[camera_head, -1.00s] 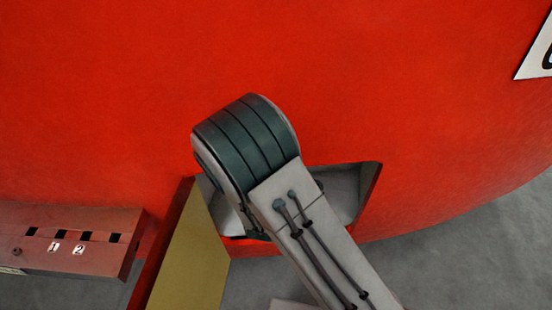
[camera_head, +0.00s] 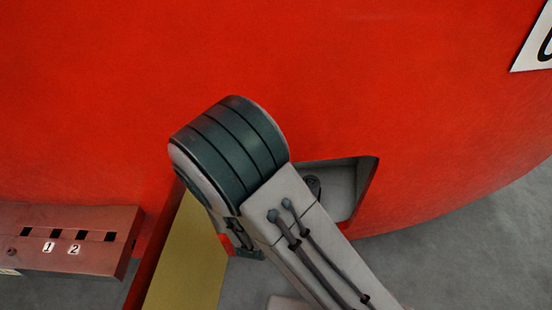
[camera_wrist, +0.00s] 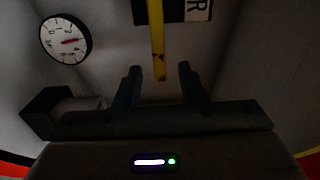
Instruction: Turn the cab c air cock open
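In the wrist view a yellow lever (camera_wrist: 158,45), which looks like the air cock handle, hangs down from the top edge. Its lower end shows between the two dark fingers of my gripper (camera_wrist: 158,75). The fingers stand apart, with a gap on each side of the lever, so my gripper is open. In the head view my arm covers much of the recess (camera_head: 345,180) in the red nosecone (camera_head: 330,70), and hides the lever and gripper.
A round gauge with a red needle (camera_wrist: 66,39) is at the left in the wrist view, above a dark block (camera_wrist: 50,108). In the head view a yellowish panel (camera_head: 187,262) hangs left of the recess. A reddish box numbered 1 and 2 (camera_head: 65,225) is further left.

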